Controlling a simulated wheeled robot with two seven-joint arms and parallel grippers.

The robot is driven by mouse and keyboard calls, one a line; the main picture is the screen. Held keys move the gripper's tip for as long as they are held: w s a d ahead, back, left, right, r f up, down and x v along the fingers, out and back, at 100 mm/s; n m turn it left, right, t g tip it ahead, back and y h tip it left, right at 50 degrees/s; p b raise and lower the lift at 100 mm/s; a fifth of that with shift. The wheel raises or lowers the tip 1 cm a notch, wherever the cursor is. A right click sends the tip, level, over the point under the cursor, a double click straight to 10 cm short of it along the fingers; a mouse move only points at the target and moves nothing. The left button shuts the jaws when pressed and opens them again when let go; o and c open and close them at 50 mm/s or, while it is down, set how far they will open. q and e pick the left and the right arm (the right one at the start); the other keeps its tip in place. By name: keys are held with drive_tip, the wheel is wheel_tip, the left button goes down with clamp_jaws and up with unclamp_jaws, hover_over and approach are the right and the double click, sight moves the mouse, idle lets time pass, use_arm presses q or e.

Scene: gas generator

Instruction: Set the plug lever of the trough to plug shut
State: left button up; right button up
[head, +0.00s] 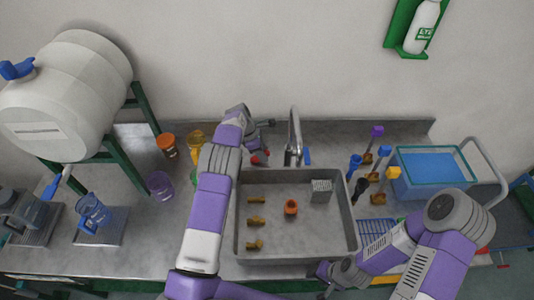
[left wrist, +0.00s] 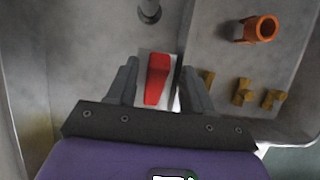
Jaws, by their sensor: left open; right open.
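A red plug lever (head: 260,158) sits on the counter at the back left of the grey trough (head: 346,225). In the left wrist view the lever (left wrist: 157,80) lies on a pale plate, between the two fingers of my left gripper (left wrist: 158,88). Those fingers are open, one on each side, with visible gaps to the lever. In the head view my left forearm and wrist hide most of this gripper. My right gripper (head: 326,272) is near the trough's front right corner, away from the lever; its fingers are small in view.
A tap (head: 295,140) stands behind the trough. Inside the trough are an orange cup (head: 291,207), several brass pieces (head: 256,222) and a grey block (head: 321,190). Brushes (head: 355,165) and a blue basin (head: 432,172) stand right. A barrel (head: 70,90) stands left.

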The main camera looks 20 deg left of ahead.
use_arm(q)
drive_tip(key=shift+x, duration=1.9)
drive_tip(key=shift+w, duration=0.1)
clamp_jaws()
